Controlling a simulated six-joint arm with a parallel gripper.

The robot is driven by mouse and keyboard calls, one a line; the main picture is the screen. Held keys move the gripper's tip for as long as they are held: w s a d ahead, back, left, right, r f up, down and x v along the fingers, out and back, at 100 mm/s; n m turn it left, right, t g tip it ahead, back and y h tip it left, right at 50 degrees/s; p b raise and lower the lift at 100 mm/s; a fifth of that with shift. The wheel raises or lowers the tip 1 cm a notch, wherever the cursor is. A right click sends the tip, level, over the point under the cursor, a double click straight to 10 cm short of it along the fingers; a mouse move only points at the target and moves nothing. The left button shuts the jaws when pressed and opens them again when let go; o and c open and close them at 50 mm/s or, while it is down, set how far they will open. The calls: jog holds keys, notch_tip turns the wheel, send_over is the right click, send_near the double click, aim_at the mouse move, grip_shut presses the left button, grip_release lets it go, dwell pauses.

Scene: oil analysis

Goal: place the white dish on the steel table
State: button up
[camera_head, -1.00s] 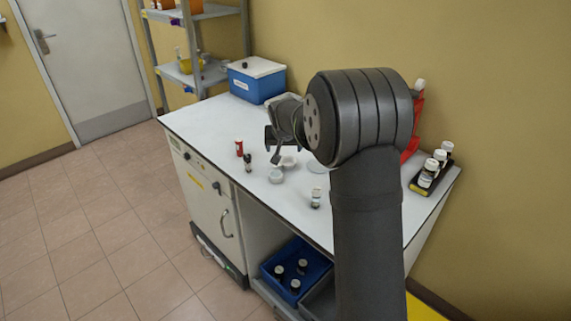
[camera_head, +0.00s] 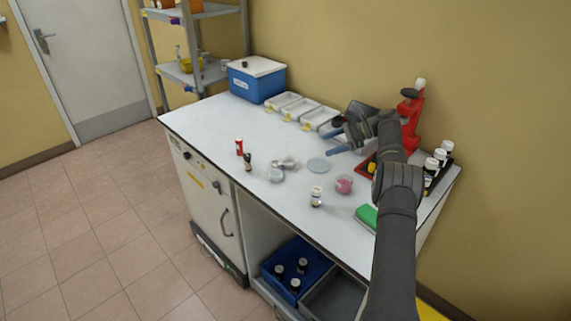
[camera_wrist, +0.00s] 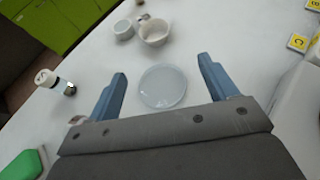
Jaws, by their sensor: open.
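A pale round flat dish (camera_head: 318,165) lies on the white worktop (camera_head: 215,125). In the wrist view the dish (camera_wrist: 163,87) lies between and below my two fingers, apart from both. My gripper (camera_head: 333,139) is open and empty, above the worktop just right of the dish and behind it; its fingers also show in the wrist view (camera_wrist: 163,70). Two small white cups, one (camera_head: 288,162) beside the other (camera_head: 276,175), stand left of the dish. I cannot tell which of these pale pieces is the white dish. No surface is clearly a steel table.
White trays (camera_head: 299,109) with yellow tags line the back. A small bottle (camera_head: 316,197), a pink jar (camera_head: 344,185) and a green block (camera_head: 367,215) stand nearer the front. A red stand (camera_head: 411,120) and a bottle rack (camera_head: 431,182) are at right. The worktop's left part is clear.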

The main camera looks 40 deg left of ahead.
jog(key=shift+w+d+r+g, duration=0.2)
jog(key=shift+d+g, duration=0.2)
jog(key=shift+d, duration=0.15)
send_near(281, 161)
jog(key=shift+s+a+f, duration=0.3)
jog(key=shift+a+f, duration=0.1)
jog(key=shift+f, duration=0.1)
jog(key=shift+x, duration=2.65)
jog(key=shift+s+r, duration=0.1)
jog(key=c, duration=1.1)
jog(key=shift+r, duration=0.1)
